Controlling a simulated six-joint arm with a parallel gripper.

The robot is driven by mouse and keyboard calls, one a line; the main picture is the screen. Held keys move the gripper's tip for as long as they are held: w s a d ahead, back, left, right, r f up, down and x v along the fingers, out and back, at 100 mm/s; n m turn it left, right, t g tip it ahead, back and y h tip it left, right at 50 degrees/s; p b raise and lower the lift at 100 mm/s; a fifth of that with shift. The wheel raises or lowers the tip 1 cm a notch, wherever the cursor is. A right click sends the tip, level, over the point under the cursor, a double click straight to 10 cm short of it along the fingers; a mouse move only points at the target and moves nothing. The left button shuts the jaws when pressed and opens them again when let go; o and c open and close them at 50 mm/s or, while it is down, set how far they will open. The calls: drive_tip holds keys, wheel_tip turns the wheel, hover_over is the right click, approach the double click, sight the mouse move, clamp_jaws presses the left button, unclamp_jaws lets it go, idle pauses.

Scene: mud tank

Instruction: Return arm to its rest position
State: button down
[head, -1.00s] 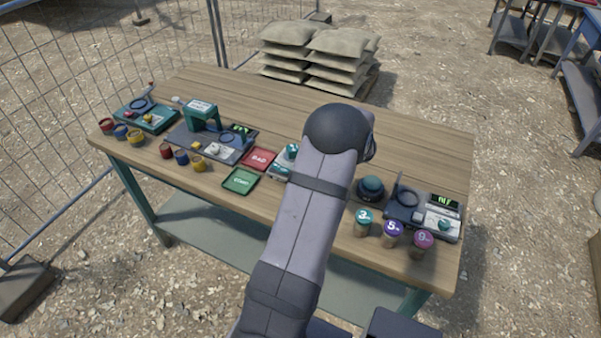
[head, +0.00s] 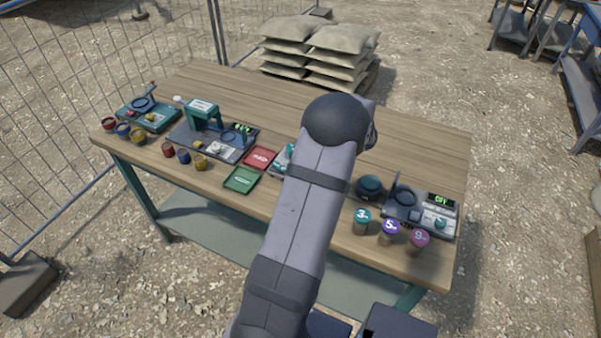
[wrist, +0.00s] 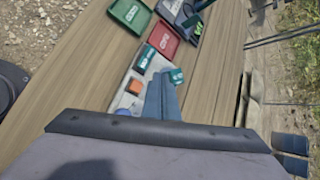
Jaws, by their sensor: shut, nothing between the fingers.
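My arm rises through the middle of the head view, bent at a dark rounded joint above the table (head: 405,130). It hides my gripper in that view. In the wrist view my gripper (wrist: 162,92) shows as two blue-grey fingers shut together with nothing between them. They point toward a light grey device (wrist: 128,92) with teal, orange and blue parts. I cannot tell whether the fingertips touch it or are above it.
A red tray (head: 261,158) and a green tray (head: 241,180) lie left of my arm. Several lidded jars, including a purple-topped one (head: 390,227), stand at the right front beside a meter (head: 438,217). Sandbags (head: 318,48) are stacked behind the table. The table's back right is clear.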

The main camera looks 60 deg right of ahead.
idle(0.3)
